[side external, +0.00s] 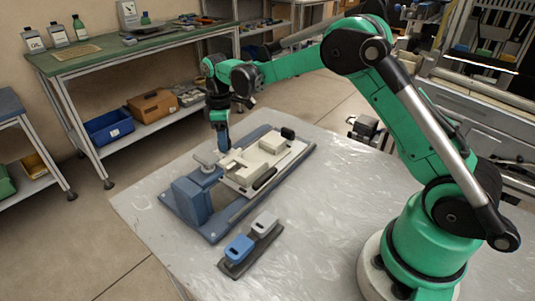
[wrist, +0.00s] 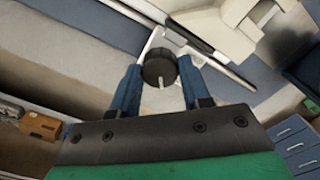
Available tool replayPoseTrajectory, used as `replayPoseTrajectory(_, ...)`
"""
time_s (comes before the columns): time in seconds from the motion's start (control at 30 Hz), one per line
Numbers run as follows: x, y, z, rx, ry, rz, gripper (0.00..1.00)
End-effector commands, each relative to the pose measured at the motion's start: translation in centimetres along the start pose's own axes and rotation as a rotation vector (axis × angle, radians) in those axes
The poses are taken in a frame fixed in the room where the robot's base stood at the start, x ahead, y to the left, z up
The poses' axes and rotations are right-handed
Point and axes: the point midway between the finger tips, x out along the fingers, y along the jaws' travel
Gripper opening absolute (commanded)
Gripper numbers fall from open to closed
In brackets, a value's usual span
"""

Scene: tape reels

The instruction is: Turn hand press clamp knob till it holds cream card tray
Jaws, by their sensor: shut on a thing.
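The hand press has a blue-grey base plate (side external: 218,232) and a blue block (side external: 192,201) on the table. A cream tray-like part (side external: 238,178) lies on it, with cream and dark pieces on top; cream parts also show at the top of the wrist view (wrist: 222,22). My gripper (side external: 223,146) points down over the press. In the wrist view its two blue fingers (wrist: 159,88) are shut on a round black knob (wrist: 158,66) with a white pointer mark. In the side view the fingers hide the knob. I cannot tell whether the clamp touches the tray.
A dark holder (side external: 232,268) with a blue block (side external: 239,248) and a light grey block (side external: 264,223) stands in front of the press. The table (side external: 320,215) is clear to the right. A green-topped bench (side external: 110,50) with bins stands behind.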

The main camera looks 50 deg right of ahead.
Motion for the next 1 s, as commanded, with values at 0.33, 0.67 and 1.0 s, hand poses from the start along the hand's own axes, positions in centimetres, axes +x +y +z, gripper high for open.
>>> replayPoseTrajectory(0.33, -0.08, 0.01, -0.03, 0.327, 0.001, 0.001, 0.00)
replayPoseTrajectory(0.67, -0.08, 0.02, -0.04, 0.641, 0.002, 0.001, 0.00)
replayPoseTrajectory(1.0, -0.09, 0.03, -0.04, 0.953, 0.002, 0.001, 0.00)
